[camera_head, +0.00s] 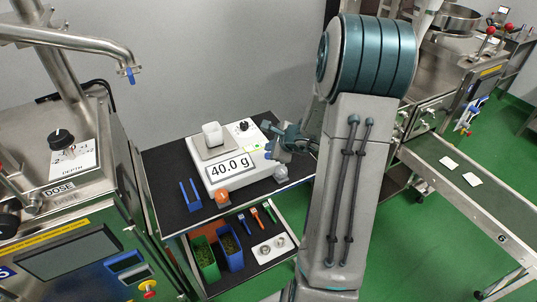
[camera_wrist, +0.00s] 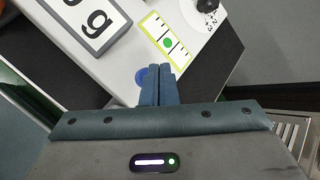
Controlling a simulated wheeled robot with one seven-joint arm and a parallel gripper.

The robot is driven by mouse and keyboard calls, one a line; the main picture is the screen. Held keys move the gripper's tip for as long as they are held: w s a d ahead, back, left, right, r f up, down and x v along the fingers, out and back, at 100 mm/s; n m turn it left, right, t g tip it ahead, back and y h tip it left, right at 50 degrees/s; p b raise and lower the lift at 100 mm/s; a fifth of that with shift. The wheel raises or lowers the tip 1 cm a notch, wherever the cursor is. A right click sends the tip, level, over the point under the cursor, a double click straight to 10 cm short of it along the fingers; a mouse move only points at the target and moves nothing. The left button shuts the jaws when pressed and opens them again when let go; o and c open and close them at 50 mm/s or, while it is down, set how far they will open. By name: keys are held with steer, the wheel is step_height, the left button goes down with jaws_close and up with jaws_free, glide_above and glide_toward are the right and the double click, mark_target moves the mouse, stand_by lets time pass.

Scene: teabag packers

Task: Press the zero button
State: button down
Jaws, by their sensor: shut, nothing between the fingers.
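In the wrist view, the corner of the display (camera_wrist: 90,20) shows at the upper left. A round blue button (camera_wrist: 142,75) lies on the white casing, partly hidden by my left finger. My gripper (camera_wrist: 160,70) is shut and empty, its fingertips over the casing just right of the button's centre. Whether they touch is unclear. In the head view, my gripper (camera_head: 270,150) is at the scale's right side.
A green-edged strip (camera_wrist: 166,42) with a green dot and a black knob (camera_wrist: 207,5) lie beyond my fingertips. Bins (camera_head: 231,250) and tools are on the shelf below.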

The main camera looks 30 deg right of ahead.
steer(key=shift+f, duration=0.15)
stand_by(0.5)
steer(key=shift+f+b, duration=0.3)
steer(key=shift+b, duration=0.4)
steer(key=shift+f+b, duration=0.5)
steer(key=shift+b, duration=0.15)
stand_by(0.4)
steer(key=shift+r, duration=0.15)
steer(key=shift+r+p, duration=0.65)
steer(key=shift+r, duration=0.15)
steer(key=shift+r+p, duration=1.9)
steer(key=shift+r, duration=0.65)
